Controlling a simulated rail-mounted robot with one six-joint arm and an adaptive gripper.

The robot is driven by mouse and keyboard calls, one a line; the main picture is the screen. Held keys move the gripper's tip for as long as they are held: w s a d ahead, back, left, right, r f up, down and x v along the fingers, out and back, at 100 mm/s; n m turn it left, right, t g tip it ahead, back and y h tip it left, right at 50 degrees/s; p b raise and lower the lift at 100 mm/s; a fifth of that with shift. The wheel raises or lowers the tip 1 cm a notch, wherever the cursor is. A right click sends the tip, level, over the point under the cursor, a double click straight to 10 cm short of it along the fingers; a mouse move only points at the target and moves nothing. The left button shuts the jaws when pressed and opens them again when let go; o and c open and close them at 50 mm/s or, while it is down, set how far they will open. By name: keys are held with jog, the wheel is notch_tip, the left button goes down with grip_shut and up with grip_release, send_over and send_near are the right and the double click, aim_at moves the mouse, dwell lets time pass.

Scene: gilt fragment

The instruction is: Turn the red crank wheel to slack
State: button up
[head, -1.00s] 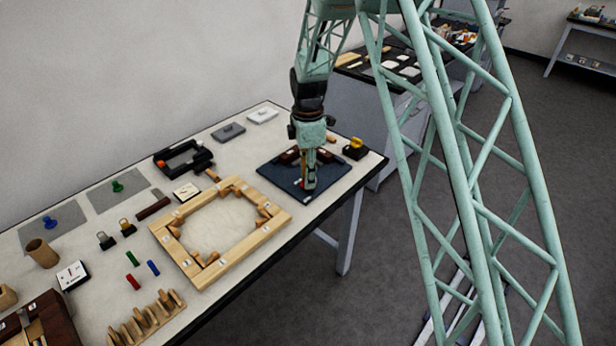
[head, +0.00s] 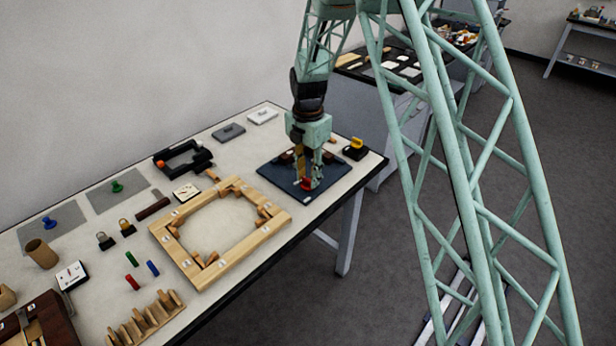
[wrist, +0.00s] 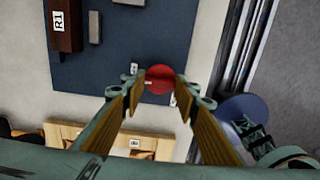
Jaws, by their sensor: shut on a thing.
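The red crank wheel (wrist: 159,79) shows as a round red disc between my fingertips in the wrist view. In the head view it is a small red patch (head: 306,184) at the foot of my gripper (head: 309,182), over the dark blue mat (head: 276,176). My gripper also shows in the wrist view (wrist: 157,90), pointing down with its two fingers at opposite sides of the wheel, shut on it. Small white tags (wrist: 134,68) lie beside the wheel; their writing is too small to read.
A dark brown block marked R1 (wrist: 65,28) and a grey block (wrist: 95,27) are on the mat. A wooden frame (head: 184,264) lies left of it. A black box with a yellow top (head: 355,149) stands to the right. The table's front edge (head: 345,195) is close.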

aim_at(308, 180)
dwell(0.4)
jog(key=o, duration=0.8)
jog(key=shift+o, duration=0.2)
jog(key=shift+r, duration=0.1)
notch_tip(308, 180, up, 12)
dwell(0.3)
dwell(0.3)
